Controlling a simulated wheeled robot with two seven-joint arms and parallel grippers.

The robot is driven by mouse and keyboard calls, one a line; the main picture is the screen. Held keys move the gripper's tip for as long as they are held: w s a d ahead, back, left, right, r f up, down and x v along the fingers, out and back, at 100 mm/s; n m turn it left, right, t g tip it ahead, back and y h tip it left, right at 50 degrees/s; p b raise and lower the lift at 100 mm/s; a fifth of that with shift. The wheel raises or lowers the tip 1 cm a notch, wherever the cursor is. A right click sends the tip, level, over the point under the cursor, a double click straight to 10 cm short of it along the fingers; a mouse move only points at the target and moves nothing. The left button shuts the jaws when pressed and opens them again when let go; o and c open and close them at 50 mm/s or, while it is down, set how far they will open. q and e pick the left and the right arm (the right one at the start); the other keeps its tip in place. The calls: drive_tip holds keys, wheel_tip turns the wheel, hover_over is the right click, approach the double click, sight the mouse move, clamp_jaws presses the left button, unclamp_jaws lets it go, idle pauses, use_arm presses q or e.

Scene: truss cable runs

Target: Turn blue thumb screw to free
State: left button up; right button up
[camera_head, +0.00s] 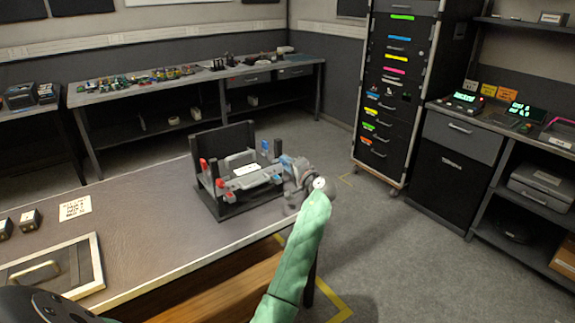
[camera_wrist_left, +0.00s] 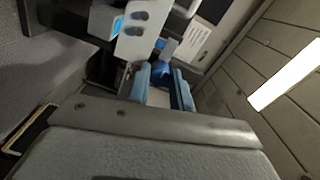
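A dark fixture (camera_head: 250,205) with an upright back panel stands on the table and carries a grey bar (camera_head: 250,180). Red knobs (camera_head: 220,183) are at its left end and a blue thumb screw (camera_head: 265,146) is at its right. My right gripper is not in view.
The table (camera_head: 140,235) also holds a framed tray (camera_head: 95,262), a paper note (camera_head: 75,208) and small dark boxes (camera_head: 30,219) at left. A drawer rack (camera_head: 388,100) stands behind at right. The floor right of the table is clear.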

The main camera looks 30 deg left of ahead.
use_arm(q)
drive_tip(key=o, duration=0.4)
drive_tip(key=shift+d, duration=0.1)
drive_tip(key=shift+o, duration=0.2)
drive_tip(key=b+v, duration=0.2)
drive_tip(key=v, duration=0.5)
drive_tip(key=shift+d, duration=0.35)
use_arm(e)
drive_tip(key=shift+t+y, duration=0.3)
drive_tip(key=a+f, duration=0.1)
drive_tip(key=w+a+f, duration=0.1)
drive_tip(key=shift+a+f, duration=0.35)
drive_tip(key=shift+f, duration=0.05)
use_arm(q)
drive_tip(key=shift+s, duration=0.1)
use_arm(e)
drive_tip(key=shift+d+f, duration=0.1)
use_arm(q)
drive_tip(key=shift+f, duration=0.1)
